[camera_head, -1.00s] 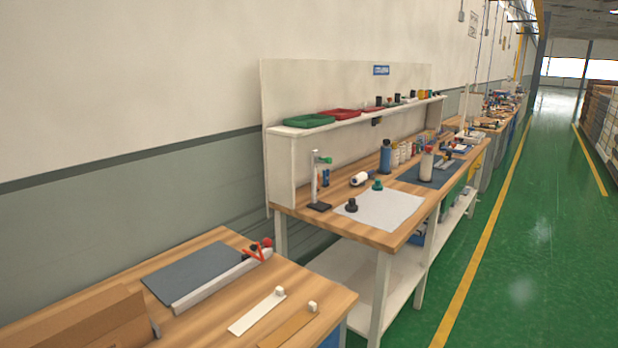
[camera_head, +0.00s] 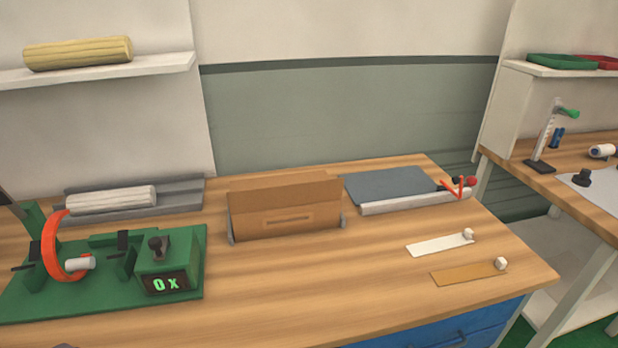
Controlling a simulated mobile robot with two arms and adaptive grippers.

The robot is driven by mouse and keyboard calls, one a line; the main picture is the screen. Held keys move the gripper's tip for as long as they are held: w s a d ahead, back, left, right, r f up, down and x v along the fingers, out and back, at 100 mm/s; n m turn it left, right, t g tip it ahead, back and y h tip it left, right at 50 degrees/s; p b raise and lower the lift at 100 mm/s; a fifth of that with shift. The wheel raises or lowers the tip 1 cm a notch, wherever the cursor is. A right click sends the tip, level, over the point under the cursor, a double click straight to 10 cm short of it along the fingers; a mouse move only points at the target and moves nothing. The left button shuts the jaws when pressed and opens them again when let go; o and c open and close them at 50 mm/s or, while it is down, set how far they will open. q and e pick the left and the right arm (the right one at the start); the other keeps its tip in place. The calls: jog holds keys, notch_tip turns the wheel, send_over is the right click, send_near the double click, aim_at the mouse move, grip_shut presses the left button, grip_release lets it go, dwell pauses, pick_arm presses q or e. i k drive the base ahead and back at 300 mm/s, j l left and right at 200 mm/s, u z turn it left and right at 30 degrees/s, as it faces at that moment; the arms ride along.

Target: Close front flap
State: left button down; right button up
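A brown cardboard box (camera_head: 286,217) stands on the wooden workbench, between two grey end brackets. Its front face has a long slot-like mark. A plain cardboard panel rises above and behind the front face along the top; I cannot tell which panel is the front flap. The inside of the box is hidden. Neither of my grippers can be made out in the view.
Left of the box is a green winding device (camera_head: 105,265) with an orange ring and a display. Behind it, a white roll lies in a grey tray (camera_head: 180,200). A grey cutting board (camera_head: 390,185) and two strips (camera_head: 440,245) are to the right. Front-centre bench is clear.

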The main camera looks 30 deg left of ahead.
aim_at(322, 191)
jog(key=u, duration=1.15)
jog(key=k+j+z, duration=0.2)
jog(key=z, duration=0.2)
jog(key=k+j+z, duration=0.1)
jog(key=k+z, duration=0.25)
jog(key=i, duration=0.1)
